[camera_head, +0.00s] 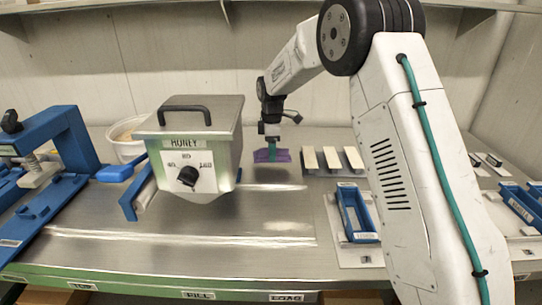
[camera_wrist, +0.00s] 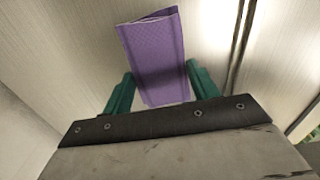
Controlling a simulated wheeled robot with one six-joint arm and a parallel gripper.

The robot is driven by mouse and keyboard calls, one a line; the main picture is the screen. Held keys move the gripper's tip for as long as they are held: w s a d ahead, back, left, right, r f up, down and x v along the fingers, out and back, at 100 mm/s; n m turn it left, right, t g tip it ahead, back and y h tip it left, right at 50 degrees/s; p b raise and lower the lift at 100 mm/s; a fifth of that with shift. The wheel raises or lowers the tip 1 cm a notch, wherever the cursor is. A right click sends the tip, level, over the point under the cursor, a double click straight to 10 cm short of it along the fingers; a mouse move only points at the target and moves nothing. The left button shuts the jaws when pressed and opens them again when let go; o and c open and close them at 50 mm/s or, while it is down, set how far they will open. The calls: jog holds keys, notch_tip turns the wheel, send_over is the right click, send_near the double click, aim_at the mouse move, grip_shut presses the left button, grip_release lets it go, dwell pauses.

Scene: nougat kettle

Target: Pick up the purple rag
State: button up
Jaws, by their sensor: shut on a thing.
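The purple rag (camera_head: 282,156) is at the back of the steel table in the head view, right of the honey kettle. In the wrist view the purple rag (camera_wrist: 155,58) stands as a folded flat piece between two green fingers. My gripper (camera_head: 271,150) is shut on the rag, pointing down. In the wrist view my gripper (camera_wrist: 155,85) has a finger on either side of the rag. I cannot tell whether the rag's lower edge touches the table.
The honey kettle (camera_head: 192,150) with a knob stands left of my gripper. Several cream-topped blocks (camera_head: 331,158) lie close to its right. A blue tray (camera_head: 355,215) sits further forward. A white bowl (camera_head: 127,140) and a blue press (camera_head: 62,140) are at left. The front middle table (camera_head: 250,262) is clear.

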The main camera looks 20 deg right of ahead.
jog(key=s+a, duration=0.1)
jog(key=s, duration=0.4)
jog(key=s+a+r, duration=0.1)
jog(key=s+a, duration=0.1)
jog(key=s, duration=0.3)
jog(key=s+a, duration=0.2)
jog(key=s, duration=0.3)
jog(key=shift+s+r, duration=0.1)
jog(key=shift+r, duration=0.3)
